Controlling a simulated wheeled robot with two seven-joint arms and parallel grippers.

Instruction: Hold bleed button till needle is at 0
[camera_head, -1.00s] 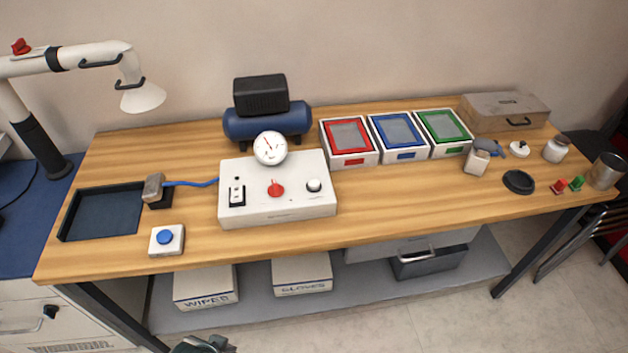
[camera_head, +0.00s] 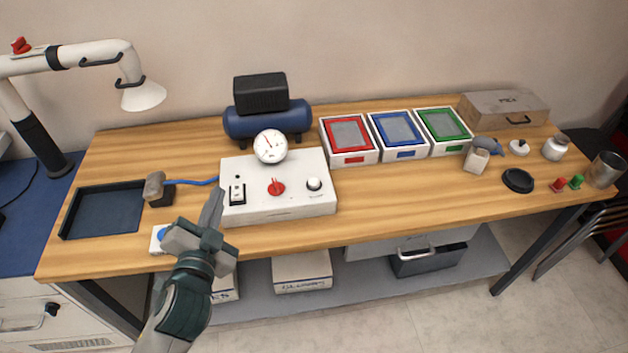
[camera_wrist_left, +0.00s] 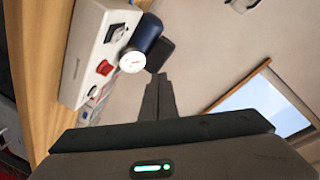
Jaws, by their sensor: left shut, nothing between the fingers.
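The gauge also shows in the left wrist view (camera_wrist_left: 132,62). My left gripper (camera_head: 216,196) is shut and empty, its fingers pointing up, in front of the control box's left end. In the left wrist view its closed fingers (camera_wrist_left: 157,92) touch nothing. My right gripper is out of view.
The control box carries a red knob (camera_head: 276,187), a white knob (camera_head: 314,184) and a black switch (camera_head: 237,193). A blue tank (camera_head: 267,122) stands behind it. A dark tray (camera_head: 103,211) and a grey block (camera_head: 155,187) with a blue hose lie left.

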